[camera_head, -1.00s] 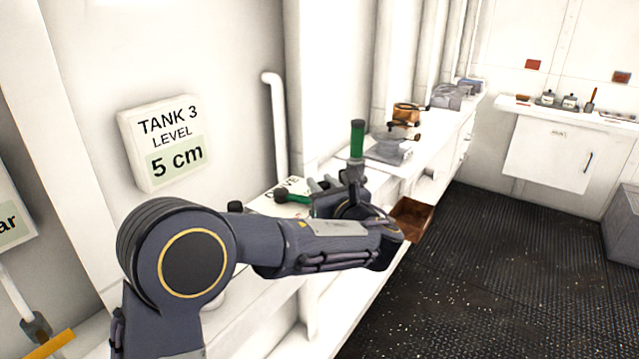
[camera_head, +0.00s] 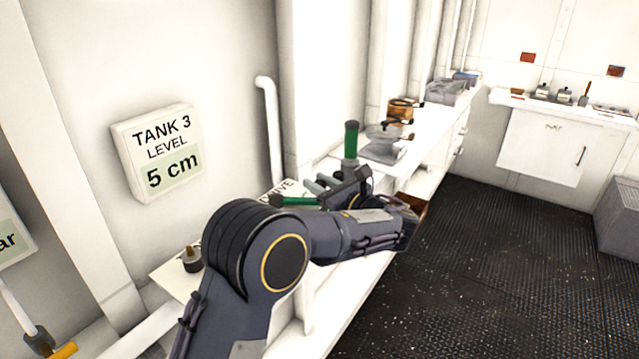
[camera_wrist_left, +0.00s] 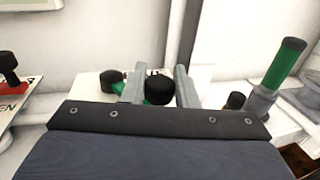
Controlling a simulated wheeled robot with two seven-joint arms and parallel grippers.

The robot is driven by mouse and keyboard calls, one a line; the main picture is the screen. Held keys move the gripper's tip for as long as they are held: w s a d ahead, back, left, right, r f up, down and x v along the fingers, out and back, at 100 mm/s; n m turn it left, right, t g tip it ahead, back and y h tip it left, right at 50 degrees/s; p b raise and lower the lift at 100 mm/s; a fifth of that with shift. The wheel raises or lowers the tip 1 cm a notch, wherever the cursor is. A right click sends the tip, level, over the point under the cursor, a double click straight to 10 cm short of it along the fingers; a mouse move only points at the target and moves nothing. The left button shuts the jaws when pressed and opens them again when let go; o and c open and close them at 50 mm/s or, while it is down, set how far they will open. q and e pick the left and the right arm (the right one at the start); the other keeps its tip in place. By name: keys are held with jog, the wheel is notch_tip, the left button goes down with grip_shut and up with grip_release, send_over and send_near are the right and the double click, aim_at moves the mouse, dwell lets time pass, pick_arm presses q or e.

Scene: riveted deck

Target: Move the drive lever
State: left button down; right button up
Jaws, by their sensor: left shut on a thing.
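The drive lever (camera_head: 300,201) is green with a black part at its left end, and lies low against a white plate with dark lettering (camera_head: 285,188), partly hidden by my arm. My left gripper (camera_head: 322,185) is at the lever's right end. In the left wrist view, the fingers of my left gripper (camera_wrist_left: 160,84) stand either side of a black knob (camera_wrist_left: 160,91) and are shut on it. A green part and another black piece (camera_wrist_left: 111,78) show just left of the fingers. My right gripper is not in view.
An upright green handle (camera_head: 351,140) in a grey base stands close beyond my left gripper. A dark knob on a plate (camera_head: 190,260) is nearer, at left. Grey and copper-coloured items (camera_head: 400,110) line the bench behind.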

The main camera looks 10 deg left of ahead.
pick_arm(q)
jog(key=c, duration=1.2)
grip_release()
jog(key=shift+s+d, duration=0.25)
jog(key=shift+d, duration=0.2)
jog(key=b+v, duration=0.1)
jog(key=v, duration=0.5)
jog(key=shift+s+d+b, duration=0.25)
jog(key=shift+d+b, duration=0.05)
jog(key=shift+b, duration=0.05)
